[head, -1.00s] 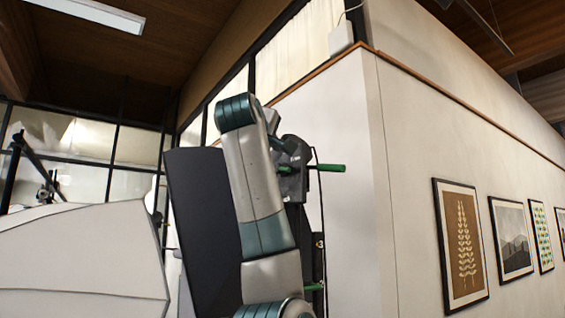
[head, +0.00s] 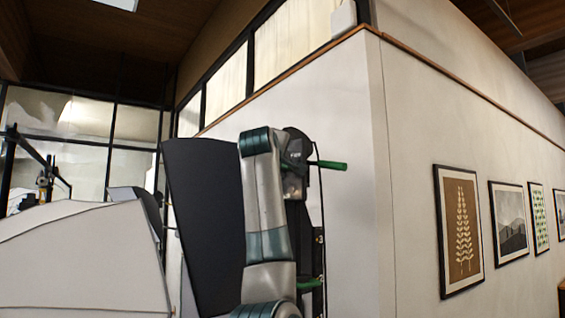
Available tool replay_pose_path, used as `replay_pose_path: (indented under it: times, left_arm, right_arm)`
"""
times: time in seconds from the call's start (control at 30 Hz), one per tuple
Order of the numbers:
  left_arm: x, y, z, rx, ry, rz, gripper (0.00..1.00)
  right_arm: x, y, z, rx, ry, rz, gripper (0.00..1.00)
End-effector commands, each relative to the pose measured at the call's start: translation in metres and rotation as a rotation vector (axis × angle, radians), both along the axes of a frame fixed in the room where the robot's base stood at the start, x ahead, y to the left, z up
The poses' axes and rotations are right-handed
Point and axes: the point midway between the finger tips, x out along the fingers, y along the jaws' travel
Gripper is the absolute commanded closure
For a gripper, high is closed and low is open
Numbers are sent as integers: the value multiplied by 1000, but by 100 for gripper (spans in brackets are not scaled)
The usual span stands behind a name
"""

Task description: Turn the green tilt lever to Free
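A green lever (head: 331,165) sticks out to the right from a dark mechanism, high beside the white wall. A second green handle (head: 309,284) sits lower on the same dark upright. I cannot tell which is the tilt lever, and no Free marking is readable. My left arm, grey with teal bands, stands in front. My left gripper (head: 297,152) is at its upper end, close to the left of the upper green lever. Its fingertips are mostly hidden and merge with the dark parts, so contact and opening cannot be told. My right gripper is not in view.
A large dark panel (head: 203,225) stands just left of my arm. A big pale angular body (head: 80,260) fills the lower left. The white wall corner (head: 372,150) is close behind the levers. Framed pictures (head: 459,230) hang on the right wall.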

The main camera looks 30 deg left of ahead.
Motion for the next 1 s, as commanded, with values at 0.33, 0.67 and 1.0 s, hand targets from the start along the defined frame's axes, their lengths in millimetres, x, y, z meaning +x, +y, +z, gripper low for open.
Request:
replay_pose_path:
  times: [0.33, 0.67, 1.0]
  left_arm:
    - [0, 0, 0, 0, 0, 0, 100]
    - [-1, -1, 4, -44, 8, -2, 100]
    - [-1, -1, 14, -259, 63, -1, 100]
  right_arm:
    - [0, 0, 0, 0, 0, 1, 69]
    - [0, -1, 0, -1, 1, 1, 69]
    - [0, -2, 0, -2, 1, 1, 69]
